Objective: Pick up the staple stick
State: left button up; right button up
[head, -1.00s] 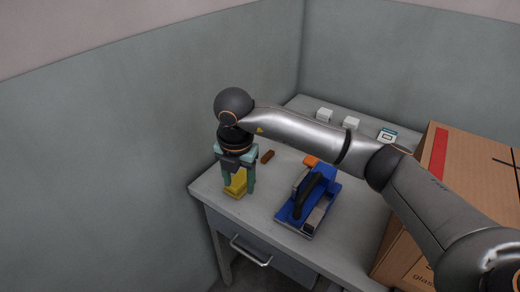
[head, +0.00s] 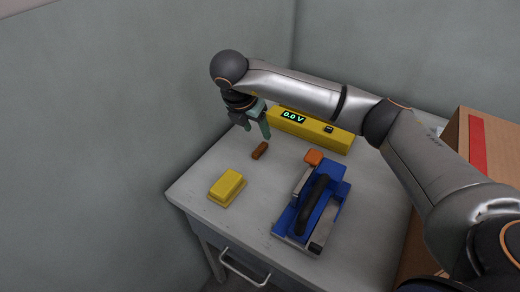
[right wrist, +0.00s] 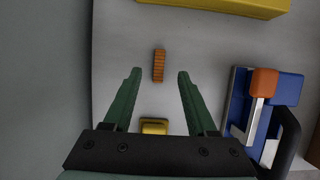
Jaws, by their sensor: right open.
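The staple stick (head: 260,150) is a small ribbed copper-brown bar lying on the grey table. In the right wrist view, the staple stick (right wrist: 158,65) lies between and slightly beyond my open fingertips. My right gripper (head: 256,131) has green fingers pointing down above the table, near the stick's far side in the head view. The fingers are apart with nothing between them, and the gripper does not appear to touch the stick. My left gripper is in neither view.
A yellow block (head: 227,185) lies near the table's left edge. A blue stapler-like tool (head: 298,220) with a black handle and orange part (head: 314,157) stands to the right. A long yellow meter (head: 330,137) reads 0.0 V behind. A cardboard box (head: 502,137) is at the right.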

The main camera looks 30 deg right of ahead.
aim_at(263, 145)
jog(key=shift+x, duration=3.95)
jog(key=shift+f+b, duration=0.1)
jog(key=shift+b, duration=0.3)
grip_shut()
